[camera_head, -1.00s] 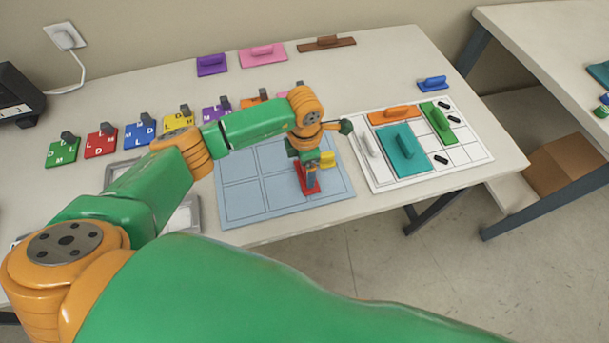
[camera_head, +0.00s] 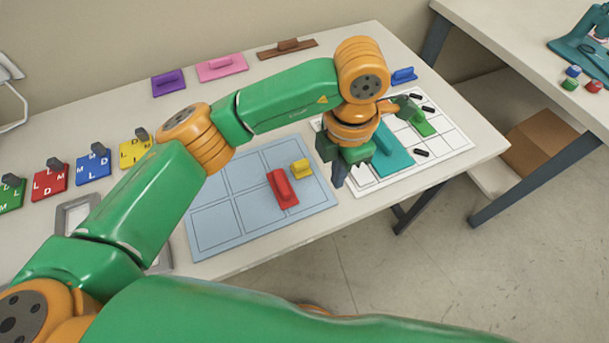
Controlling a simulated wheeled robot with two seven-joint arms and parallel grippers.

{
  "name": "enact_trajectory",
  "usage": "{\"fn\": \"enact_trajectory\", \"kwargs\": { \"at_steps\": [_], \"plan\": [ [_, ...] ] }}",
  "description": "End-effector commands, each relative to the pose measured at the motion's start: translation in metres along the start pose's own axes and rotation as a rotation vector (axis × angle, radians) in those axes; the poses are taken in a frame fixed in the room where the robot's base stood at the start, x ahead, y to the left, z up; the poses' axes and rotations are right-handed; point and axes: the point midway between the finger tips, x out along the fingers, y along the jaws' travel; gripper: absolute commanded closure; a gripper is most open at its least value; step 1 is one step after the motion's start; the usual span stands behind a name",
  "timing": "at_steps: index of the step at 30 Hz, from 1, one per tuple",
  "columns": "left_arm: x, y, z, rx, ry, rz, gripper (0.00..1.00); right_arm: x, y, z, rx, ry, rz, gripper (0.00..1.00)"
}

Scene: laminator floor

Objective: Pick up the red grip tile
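The red grip tile (camera_head: 279,194), a small red block with a raised grip, lies on the blue-grey gridded mat (camera_head: 222,215). A smaller yellow grip tile (camera_head: 301,169) lies just right of it. My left gripper (camera_head: 340,178) points down at the mat's right edge, right of the red tile and apart from it. Its fingers are seen nearly edge-on, so I cannot tell whether they are open, and nothing shows held. My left wrist hides part of the white gridded board. My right gripper is not in view.
The white board (camera_head: 455,140) carries a teal tile (camera_head: 393,158), a green tile (camera_head: 422,124) and small black pieces. Purple (camera_head: 168,84), pink (camera_head: 221,67) and brown (camera_head: 287,49) tiles lie at the back. Lettered cards, including a red one (camera_head: 49,184), line the left.

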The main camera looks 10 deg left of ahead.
Motion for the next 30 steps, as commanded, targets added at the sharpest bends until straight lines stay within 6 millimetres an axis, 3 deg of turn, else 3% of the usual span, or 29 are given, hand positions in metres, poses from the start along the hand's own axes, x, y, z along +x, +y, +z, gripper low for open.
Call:
{"fn": "enact_trajectory", "kwargs": {
  "at_steps": [4,12,14,21,30],
  "plan": [
    [-0.0066,-0.0111,0.0094,-0.001,-0.001,0.000,1.00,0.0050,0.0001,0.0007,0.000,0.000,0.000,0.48],
    [-0.0090,-0.0126,0.0105,-0.002,-0.001,0.000,1.00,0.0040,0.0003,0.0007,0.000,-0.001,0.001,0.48],
    [-0.0089,-0.0126,0.0105,-0.002,-0.001,0.000,0.86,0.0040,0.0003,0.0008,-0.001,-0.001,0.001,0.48],
    [-0.0088,-0.0123,0.0105,-0.002,-0.002,0.000,0.22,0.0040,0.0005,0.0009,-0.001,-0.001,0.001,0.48],
    [-0.0097,-0.0121,0.0106,-0.002,-0.002,0.000,0.20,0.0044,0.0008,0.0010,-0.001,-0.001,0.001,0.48]
  ]
}}
